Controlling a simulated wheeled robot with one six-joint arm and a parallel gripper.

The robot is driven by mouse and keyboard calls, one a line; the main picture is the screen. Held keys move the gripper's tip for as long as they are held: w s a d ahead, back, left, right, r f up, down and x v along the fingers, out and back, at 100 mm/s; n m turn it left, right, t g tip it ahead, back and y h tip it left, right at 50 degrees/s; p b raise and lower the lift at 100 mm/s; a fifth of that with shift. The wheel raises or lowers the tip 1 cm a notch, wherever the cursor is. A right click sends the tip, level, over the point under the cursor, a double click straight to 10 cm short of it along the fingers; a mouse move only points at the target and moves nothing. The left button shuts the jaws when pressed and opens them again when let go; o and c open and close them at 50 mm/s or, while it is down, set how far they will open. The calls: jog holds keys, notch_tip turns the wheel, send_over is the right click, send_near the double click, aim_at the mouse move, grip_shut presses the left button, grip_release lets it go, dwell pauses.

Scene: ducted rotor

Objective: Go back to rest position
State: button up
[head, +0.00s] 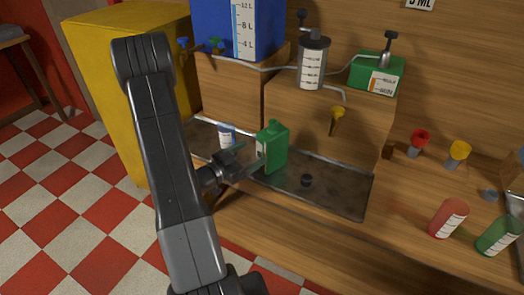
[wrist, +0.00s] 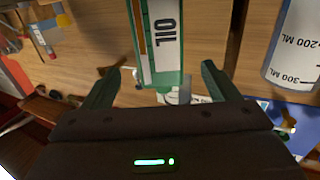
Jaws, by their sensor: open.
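My gripper (head: 246,160) is open in front of a green can (head: 273,148), at the can's left in the head view. The can stands upright on a dark tray (head: 335,190) on the bench. In the wrist view my gripper (wrist: 160,76) has its two green fingers spread wide apart. The can, with a white label reading OIL (wrist: 165,40), shows ahead of the gap between them. I see no finger closed on it. Whether a finger touches the can is not clear. My dark arm reaches down the left of the head view.
A small white and blue bottle (head: 227,136) stands behind my gripper. A black cap (head: 306,180) lies on the tray. Red (head: 448,217) and green (head: 498,235) bottles stand at right. A yellow cabinet (head: 120,80) stands behind my arm. Checkered floor is open at left.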

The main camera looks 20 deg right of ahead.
jog(key=shift+v, duration=1.9)
jog(key=shift+d, duration=0.1)
jog(key=p+x, duration=0.3)
jog(key=x, duration=1.1)
jog(key=shift+r, duration=0.2)
jog(key=shift+f, duration=0.15)
